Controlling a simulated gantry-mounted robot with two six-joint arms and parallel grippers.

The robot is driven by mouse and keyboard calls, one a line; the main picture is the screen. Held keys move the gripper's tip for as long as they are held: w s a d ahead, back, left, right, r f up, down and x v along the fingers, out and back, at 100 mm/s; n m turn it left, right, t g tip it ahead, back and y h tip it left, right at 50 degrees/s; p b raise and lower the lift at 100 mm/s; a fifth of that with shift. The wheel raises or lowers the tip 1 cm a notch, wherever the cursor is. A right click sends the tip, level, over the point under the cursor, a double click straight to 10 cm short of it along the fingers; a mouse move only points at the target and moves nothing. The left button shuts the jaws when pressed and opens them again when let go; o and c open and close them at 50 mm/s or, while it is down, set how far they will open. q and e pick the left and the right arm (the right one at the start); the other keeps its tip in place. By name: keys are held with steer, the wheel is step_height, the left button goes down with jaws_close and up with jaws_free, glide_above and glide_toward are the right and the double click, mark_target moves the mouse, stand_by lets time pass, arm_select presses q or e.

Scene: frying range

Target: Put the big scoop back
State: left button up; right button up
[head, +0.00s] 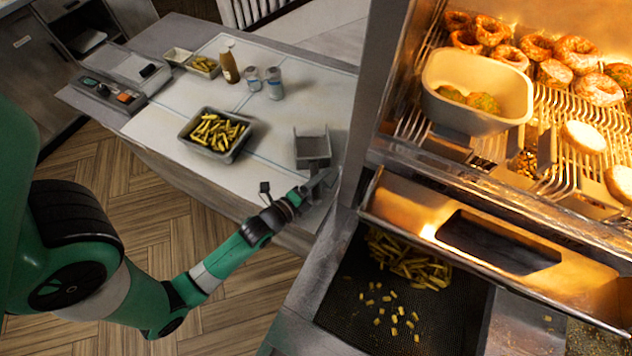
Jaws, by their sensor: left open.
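The big scoop (312,148), a grey metal piece with raised sides, rests at the right end of the white worktop. My left arm reaches in from the left, and my left gripper (324,184) is at the near side of the scoop, by the worktop's right corner. The gripper is open. Its fingers are small and dark here, and I cannot tell whether they touch the scoop or its handle. The handle is not clearly seen. My right gripper is not in view.
A dark tray of fries (188,135) stands on the worktop (270,165), with a sauce bottle (229,66) and two cans (274,84) behind. A heated rack with a cream tub (472,112) is at right. Loose fries lie in the fry station (345,300) below.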

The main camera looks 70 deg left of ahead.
arm_select(q)
steer(key=v, duration=1.1)
steer(key=shift+f+b, duration=0.15)
steer(key=shift+b, duration=0.25)
steer(key=shift+s, duration=0.25)
